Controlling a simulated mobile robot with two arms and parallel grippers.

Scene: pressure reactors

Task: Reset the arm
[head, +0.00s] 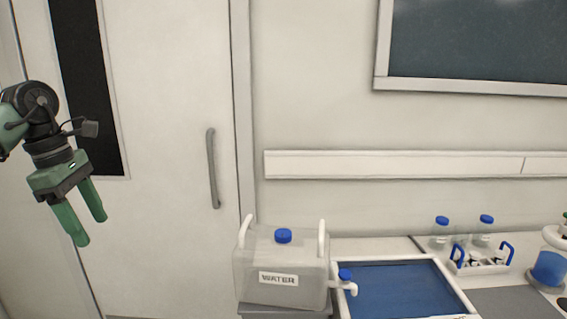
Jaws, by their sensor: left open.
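My left gripper (88,226) is at the left of the head view, on an arm that comes in from the left edge. Its two green fingers point down and are apart, with nothing between them. It hangs in the air in front of the white door (160,100), left of the water container and clear of it. My right gripper is not in view.
A translucent water container (250,262) with a blue cap and a spout stands on a grey support. To its right are a blue tray (395,285), a white caddy (482,268) and blue-capped bottles (440,235). The space around my left gripper is free.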

